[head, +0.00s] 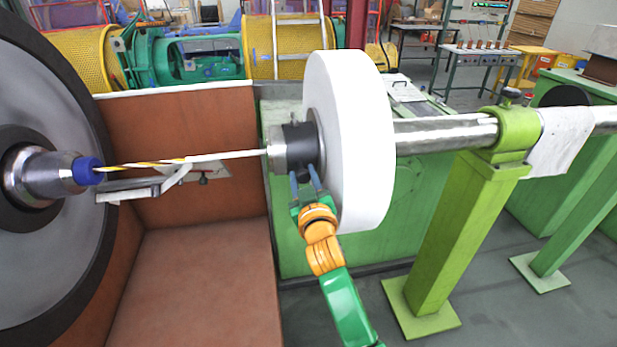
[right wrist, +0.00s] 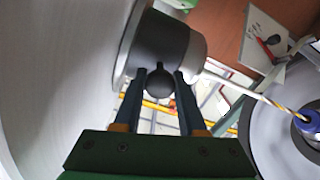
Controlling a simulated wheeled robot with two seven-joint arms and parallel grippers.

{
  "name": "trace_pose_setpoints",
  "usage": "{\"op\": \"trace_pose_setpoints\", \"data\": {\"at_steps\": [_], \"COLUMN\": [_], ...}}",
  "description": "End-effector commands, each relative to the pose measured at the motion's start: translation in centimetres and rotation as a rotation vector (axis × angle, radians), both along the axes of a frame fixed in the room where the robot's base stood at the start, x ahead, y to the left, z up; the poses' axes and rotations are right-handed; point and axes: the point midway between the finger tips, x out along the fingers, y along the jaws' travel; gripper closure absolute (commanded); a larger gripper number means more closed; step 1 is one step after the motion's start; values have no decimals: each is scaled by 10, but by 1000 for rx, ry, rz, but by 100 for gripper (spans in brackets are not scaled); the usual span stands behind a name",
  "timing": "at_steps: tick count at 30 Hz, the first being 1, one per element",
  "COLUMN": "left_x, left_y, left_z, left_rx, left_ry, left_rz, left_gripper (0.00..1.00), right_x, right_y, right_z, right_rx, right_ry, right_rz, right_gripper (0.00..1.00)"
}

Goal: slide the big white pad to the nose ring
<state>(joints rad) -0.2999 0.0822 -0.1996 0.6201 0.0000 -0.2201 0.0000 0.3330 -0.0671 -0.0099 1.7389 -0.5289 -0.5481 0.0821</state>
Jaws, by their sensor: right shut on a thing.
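The big white pad (head: 362,140) is a thick upright disc around the steel shaft, with a dark collar (head: 300,146) and a bright metal end on its left face. In the right wrist view the pad (right wrist: 55,80) fills the left side. My right gripper (head: 305,178) is below the collar, its two blue fingers (right wrist: 163,82) shut on a dark round knob (right wrist: 159,84) under the collar. A blue ring (head: 88,171), perhaps the nose ring, sits on the metal nose at the far left, apart from the pad. My left gripper is not in view.
A thin white rod (head: 230,155) with a yellow-striped end runs between collar and blue ring. A small metal plate (head: 150,187) lies below it. A green post (head: 450,235) carries the shaft (head: 440,135) at right. A large grey disc (head: 50,90) stands left.

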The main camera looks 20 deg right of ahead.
Motion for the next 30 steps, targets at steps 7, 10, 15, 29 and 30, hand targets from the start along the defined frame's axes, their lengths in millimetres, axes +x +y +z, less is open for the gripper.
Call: {"op": "trace_pose_setpoints", "data": {"at_steps": [7, 10, 15, 29, 30], "left_x": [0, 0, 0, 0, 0], "left_y": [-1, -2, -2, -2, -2], "left_z": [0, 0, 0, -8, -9], "left_rx": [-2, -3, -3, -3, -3], "left_ry": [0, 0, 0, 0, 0], "left_rz": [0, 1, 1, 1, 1], "left_gripper": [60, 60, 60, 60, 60], "right_x": [0, 0, 0, -36, -42], "right_y": [1, 1, 1, 11, 12], "right_z": [-2, -2, -1, -3, -4], "right_rx": [7, 7, 6, 6, 5], "right_ry": [5, 5, 2, 2, 3], "right_rz": [3, 3, 1, 2, 3], "right_gripper": [100, 44, 30, 30, 30]}}
